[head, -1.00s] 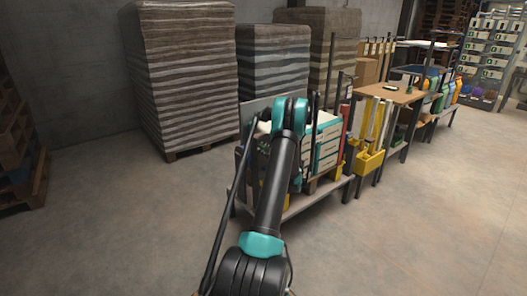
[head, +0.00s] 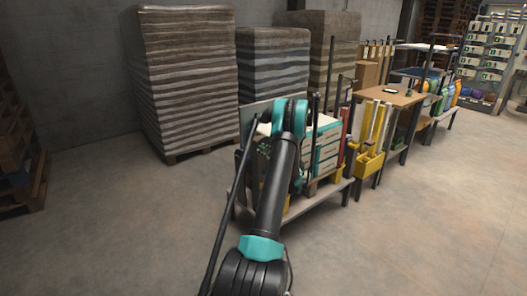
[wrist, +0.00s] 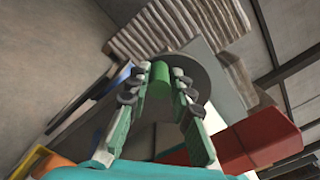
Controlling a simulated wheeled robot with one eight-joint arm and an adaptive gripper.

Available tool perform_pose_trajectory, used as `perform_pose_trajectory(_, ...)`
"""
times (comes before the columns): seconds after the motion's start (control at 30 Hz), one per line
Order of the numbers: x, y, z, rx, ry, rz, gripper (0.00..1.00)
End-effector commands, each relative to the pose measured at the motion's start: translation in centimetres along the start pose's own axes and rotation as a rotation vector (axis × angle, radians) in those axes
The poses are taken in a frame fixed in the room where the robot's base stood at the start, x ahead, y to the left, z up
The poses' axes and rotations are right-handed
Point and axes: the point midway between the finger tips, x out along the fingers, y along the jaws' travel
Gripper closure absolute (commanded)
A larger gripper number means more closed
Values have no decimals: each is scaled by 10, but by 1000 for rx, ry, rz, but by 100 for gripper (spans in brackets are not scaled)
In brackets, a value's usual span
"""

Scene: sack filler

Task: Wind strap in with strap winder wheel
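The strap winder wheel shows in the wrist view as a dark grey disc (wrist: 206,76) with a green cylindrical handle (wrist: 160,80) standing out from it. My gripper (wrist: 161,72) has its two green fingers on either side of this handle, with the fingertips close against it; it looks shut on the handle. In the head view my arm reaches toward the loaded bench, and its own links hide the gripper and the wheel. I cannot make out the strap in either view.
A low bench (head: 318,202) carries white-and-teal boxes (head: 327,150). Yellow bins (head: 369,163) and a brown table (head: 391,95) stand to its right. Tall wrapped stacks (head: 188,80) stand behind. A wooden pallet stack (head: 18,165) is at far left. The front floor is clear.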

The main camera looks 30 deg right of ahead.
Motion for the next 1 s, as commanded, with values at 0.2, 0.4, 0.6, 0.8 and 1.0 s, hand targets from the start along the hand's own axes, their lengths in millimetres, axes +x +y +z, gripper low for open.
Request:
perform_pose_trajectory(0.2,0,0,0,0,0,0,61)
perform_pose_trajectory(0.4,0,0,0,0,-1,1,61)
perform_pose_trajectory(0.6,-19,0,0,0,1,-1,61)
perform_pose_trajectory(0.8,-60,-1,-1,0,2,-2,61)
perform_pose_trajectory(1.0,-96,0,0,0,1,-1,61)
